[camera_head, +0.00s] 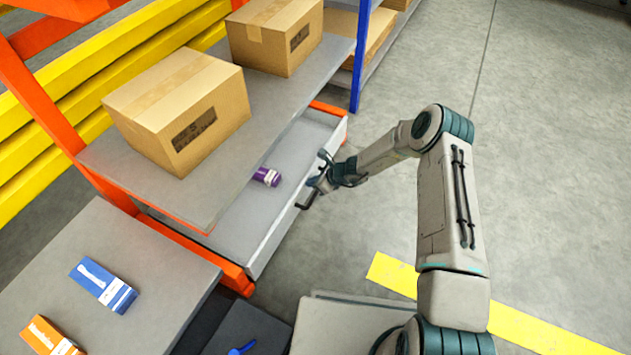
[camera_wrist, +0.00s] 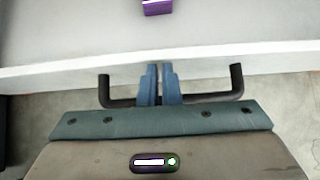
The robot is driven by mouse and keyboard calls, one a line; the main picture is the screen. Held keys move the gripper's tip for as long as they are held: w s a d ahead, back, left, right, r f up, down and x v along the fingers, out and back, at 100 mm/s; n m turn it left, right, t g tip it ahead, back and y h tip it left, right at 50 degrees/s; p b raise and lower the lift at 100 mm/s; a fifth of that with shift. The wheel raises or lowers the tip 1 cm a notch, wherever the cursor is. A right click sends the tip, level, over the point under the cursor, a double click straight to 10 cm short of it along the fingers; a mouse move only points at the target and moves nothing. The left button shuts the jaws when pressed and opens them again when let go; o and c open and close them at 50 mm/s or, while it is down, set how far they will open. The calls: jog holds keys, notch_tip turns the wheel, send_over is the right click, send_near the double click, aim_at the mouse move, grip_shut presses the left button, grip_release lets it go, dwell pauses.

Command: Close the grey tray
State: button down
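The grey tray (camera_head: 262,222) is a drawer pulled out from under the grey shelf, with a pale front panel that also shows in the wrist view (camera_wrist: 60,75). Its dark bar handle (camera_head: 303,204) sticks out from that panel and spans the middle of the wrist view (camera_wrist: 220,97). My gripper (camera_head: 318,183) is at the handle's middle. Its blue fingers (camera_wrist: 159,68) are close together with a narrow gap, over the bar and pointing at the panel. The fingers hide the bar's middle; I see no clear grip around it. A purple container (camera_head: 267,177) lies in the tray.
Two cardboard boxes (camera_head: 180,110) (camera_head: 277,36) stand on the shelf (camera_head: 130,165) above the tray. An orange frame post (camera_head: 45,100) and a blue post (camera_head: 360,55) flank it. A grey table (camera_head: 120,245) with blue and orange packets stands at front left. Floor to the right is clear.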

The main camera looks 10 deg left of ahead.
jog(key=d+f+p+v, duration=0.2)
jog(key=p+v, duration=0.2)
jog(key=v, duration=0.9)
jog(key=shift+s+p, duration=0.2)
jog(key=shift+p, duration=0.1)
jog(key=shift+a, duration=0.1)
